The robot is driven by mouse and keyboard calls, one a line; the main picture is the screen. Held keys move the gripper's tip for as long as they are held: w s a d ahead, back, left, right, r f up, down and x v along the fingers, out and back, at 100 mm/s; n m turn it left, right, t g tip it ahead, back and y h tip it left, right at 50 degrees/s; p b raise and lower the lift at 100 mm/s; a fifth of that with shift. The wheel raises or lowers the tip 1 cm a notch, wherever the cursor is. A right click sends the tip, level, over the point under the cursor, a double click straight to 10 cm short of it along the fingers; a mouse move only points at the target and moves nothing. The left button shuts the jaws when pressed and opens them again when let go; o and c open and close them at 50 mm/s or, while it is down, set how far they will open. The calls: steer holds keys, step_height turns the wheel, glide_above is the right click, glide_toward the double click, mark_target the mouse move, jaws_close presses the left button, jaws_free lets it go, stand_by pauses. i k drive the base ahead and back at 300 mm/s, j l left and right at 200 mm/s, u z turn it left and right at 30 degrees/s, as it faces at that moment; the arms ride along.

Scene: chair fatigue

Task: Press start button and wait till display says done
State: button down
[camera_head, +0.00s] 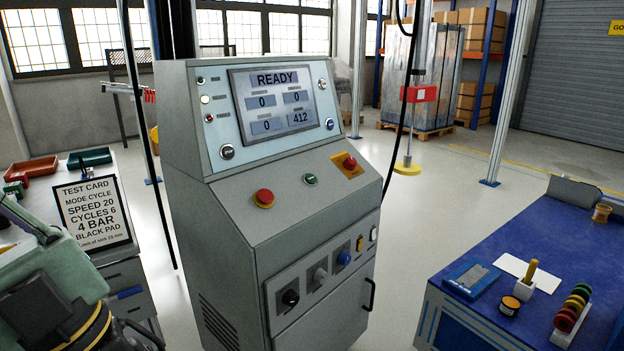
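The grey control cabinet (205,215) stands upright in the middle of the view. Its display (283,98) reads READY, with three zero fields and one field at 412. A small green button (310,179) sits on the sloping panel; its label is too small to read. Left of it is a red mushroom button (264,197) with a yellow ring. Right of it is a red button (350,163) on a yellow plate. My arm shows at the lower left, apart from the panel. My gripper's fingertips are not visible.
A test card (93,215) reads mode cycle, speed 20, cycles 6, 4 bar, black pad. Black, grey and blue knobs (320,276) are on the cabinet's lower front. A blue bench (540,240) with small items stands right. Floor between them is clear.

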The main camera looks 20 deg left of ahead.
mark_target(311, 178)
steer(key=i+l, duration=0.35)
steer(key=i, duration=0.2)
steer(key=u, duration=1.55)
steer(key=i+l, duration=0.05)
